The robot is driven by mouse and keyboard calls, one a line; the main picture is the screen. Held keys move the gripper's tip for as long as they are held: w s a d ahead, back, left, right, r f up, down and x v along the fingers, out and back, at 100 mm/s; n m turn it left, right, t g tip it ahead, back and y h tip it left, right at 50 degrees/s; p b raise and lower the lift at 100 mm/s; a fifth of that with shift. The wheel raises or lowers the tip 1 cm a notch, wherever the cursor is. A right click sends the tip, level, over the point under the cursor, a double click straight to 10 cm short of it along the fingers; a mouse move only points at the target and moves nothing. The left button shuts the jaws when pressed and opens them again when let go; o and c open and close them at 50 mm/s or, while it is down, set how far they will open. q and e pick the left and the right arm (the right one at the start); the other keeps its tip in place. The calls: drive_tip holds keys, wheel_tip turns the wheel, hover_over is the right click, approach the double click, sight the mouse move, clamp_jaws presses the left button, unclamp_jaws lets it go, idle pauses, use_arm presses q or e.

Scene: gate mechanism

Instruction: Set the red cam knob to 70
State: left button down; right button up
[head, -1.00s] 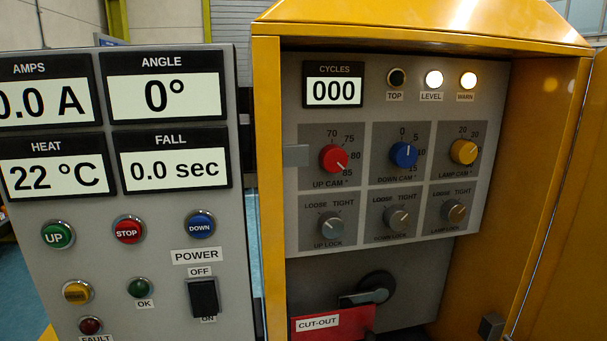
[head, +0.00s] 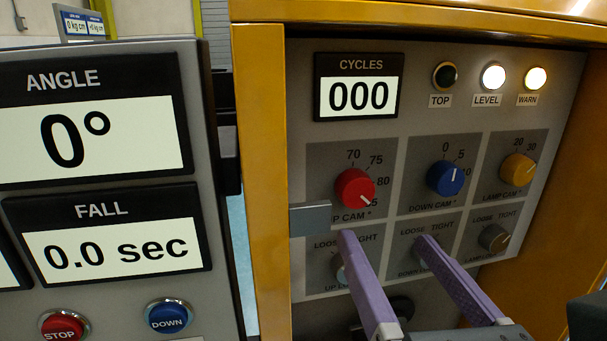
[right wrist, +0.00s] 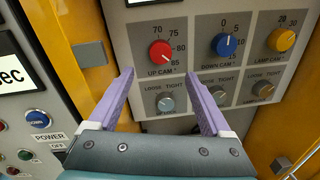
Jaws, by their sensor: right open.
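The red cam knob (head: 355,188), labelled UP CAM, is on the grey panel inside the yellow cabinet. Its white mark points to the lower right, near 85. It also shows in the right wrist view (right wrist: 162,52). The grey up lock knob (right wrist: 166,103) is below it, and its pointer direction is hard to read. My right gripper (head: 385,238) is open and empty. Its two purple fingers reach toward the panel below the cam row, on either side of the up lock knob in the right wrist view (right wrist: 160,80). I cannot tell whether they touch the panel. My left gripper is not in view.
The blue down cam (head: 446,177) and yellow lamp cam (head: 517,168) sit right of the red knob. A grey latch plate (head: 310,218) juts from the cabinet's left edge. The control panel with an ANGLE display (head: 90,130) reading 0° stands at left.

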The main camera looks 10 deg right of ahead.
sight(358, 197)
drive_tip(key=w+p, duration=0.2)
drive_tip(key=w, duration=0.6)
drive_tip(key=shift+w+d, duration=0.1)
drive_tip(key=shift+w, duration=0.55)
clamp_jaws()
